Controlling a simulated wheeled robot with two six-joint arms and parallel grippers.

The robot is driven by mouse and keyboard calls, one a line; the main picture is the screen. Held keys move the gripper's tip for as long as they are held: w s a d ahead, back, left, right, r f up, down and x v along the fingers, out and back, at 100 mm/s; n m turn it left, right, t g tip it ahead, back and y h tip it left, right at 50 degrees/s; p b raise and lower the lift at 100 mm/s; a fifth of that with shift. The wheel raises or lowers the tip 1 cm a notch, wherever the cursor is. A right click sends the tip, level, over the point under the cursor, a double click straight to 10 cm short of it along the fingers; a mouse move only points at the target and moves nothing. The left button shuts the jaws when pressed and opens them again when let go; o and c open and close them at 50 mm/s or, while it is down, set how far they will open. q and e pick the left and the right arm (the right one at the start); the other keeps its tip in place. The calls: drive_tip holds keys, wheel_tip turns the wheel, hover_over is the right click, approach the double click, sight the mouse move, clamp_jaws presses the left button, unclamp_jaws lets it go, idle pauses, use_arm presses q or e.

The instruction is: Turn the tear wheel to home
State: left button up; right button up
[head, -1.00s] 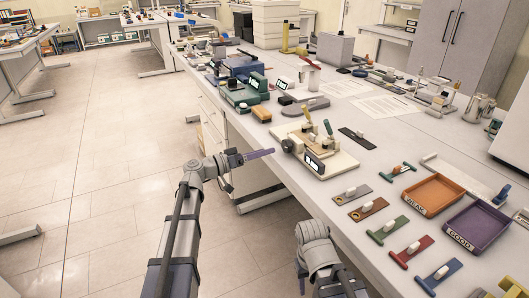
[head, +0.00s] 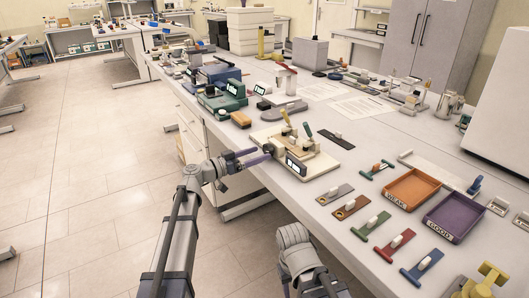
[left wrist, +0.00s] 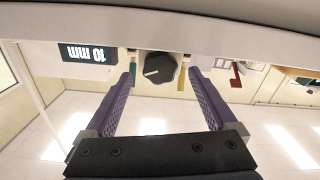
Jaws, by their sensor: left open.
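The tear tester (head: 322,165) is a cream block on the bench with clamp levers and a small display on its front. Its tear wheel (head: 267,149) is a dark knob on the left side. In the left wrist view the wheel (left wrist: 160,69) is black with a white mark line, and the display (left wrist: 87,54) reads 10 mm upside down. My left gripper (head: 262,157) is at the wheel. In the wrist view its purple fingers (left wrist: 161,74) are open, with the wheel seen between the tips; contact cannot be told. My right gripper is not visible; only my right arm shows.
An orange WEAK tray (head: 397,204) and a purple GOOD tray (head: 441,233) lie to the right. Several coloured sample strips (head: 370,226) lie in front of them. A green device (head: 222,104) stands left of the tester. The floor left of the bench is clear.

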sight(266, 151)
use_arm(q)
drive_tip(key=shift+x, duration=1.75)
drive_tip(key=shift+c, duration=0.3)
drive_tip(key=c, duration=1.3)
drive_tip(key=n, duration=0.5)
drive_tip(key=shift+n, duration=0.4)
drive_tip(key=o, duration=1.4)
drive_tip(key=shift+c, duration=0.2)
